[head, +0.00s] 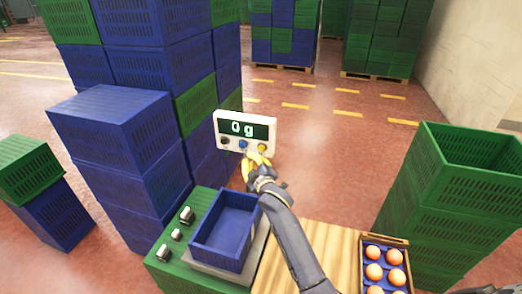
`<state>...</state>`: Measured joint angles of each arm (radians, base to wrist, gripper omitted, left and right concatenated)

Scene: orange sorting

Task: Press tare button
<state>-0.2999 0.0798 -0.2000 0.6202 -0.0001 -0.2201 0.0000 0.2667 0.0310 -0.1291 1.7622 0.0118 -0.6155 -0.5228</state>
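The scale's white display panel (245,119) stands upright behind the scale and reads "0 g". Below the readout it has a black button (225,141), a blue button (243,144) and a yellow button (262,147). I cannot read which one is marked tare. My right gripper (256,161), with yellow fingers, is just below the blue and yellow buttons; whether it touches either I cannot tell. Its fingers look close together, but their opening is unclear. An empty blue tray (226,232) sits on the scale platform (205,267). My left gripper is out of view.
A box of several oranges (384,268) stands on the wooden table (330,245) at the right. Small grey knobs (176,234) are on the green surface left of the tray. Stacked blue crates (125,150) rise at the left, green crates (455,195) at the right.

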